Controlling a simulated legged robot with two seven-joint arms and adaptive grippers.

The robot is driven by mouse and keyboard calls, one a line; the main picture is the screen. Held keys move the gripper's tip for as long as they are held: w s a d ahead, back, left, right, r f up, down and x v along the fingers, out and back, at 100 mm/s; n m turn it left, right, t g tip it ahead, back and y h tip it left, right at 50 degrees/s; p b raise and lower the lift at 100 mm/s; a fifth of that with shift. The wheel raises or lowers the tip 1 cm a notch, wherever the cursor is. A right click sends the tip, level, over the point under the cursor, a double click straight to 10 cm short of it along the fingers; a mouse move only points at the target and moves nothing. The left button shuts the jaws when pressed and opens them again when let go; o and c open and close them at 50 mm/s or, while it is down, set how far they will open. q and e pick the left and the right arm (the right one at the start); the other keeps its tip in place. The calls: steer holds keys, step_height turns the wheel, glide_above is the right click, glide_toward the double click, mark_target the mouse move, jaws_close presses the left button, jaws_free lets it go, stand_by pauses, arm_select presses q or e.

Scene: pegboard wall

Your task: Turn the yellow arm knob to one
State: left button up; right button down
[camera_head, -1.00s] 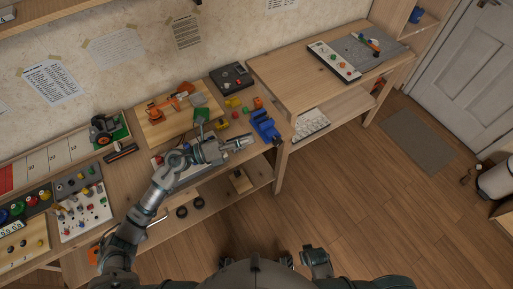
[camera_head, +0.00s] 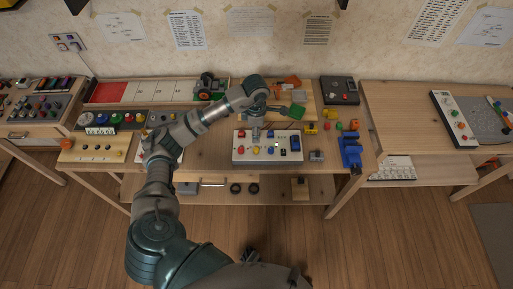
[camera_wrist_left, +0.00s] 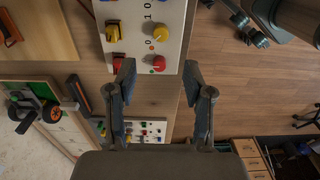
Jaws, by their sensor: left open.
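A white control panel (camera_head: 262,162) lies near the bench's front edge, and its end also shows in the wrist view (camera_wrist_left: 138,48). In the wrist view a round yellow knob (camera_wrist_left: 161,33) sits on it beside small printed digits. A yellow square control (camera_wrist_left: 113,32) is to its left, and a red knob (camera_wrist_left: 158,63) is just below it. My left gripper (camera_head: 256,137) is over the panel. In the wrist view its fingers (camera_wrist_left: 160,75) are apart with nothing between them, at the panel's red-knob end. A dark part that may be my right gripper (camera_wrist_left: 245,28) shows top right, unclear.
A blue vise (camera_head: 350,152) and small coloured blocks (camera_head: 327,127) stand right of the panel. A board with a green plate (camera_head: 297,112) is behind it.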

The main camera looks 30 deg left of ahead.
mark_target(256, 149)
arm_select(q)
step_height(256, 149, down, 11)
steer(key=shift+f+b, duration=0.1)
steer(key=shift+b, duration=0.2)
jaws_close()
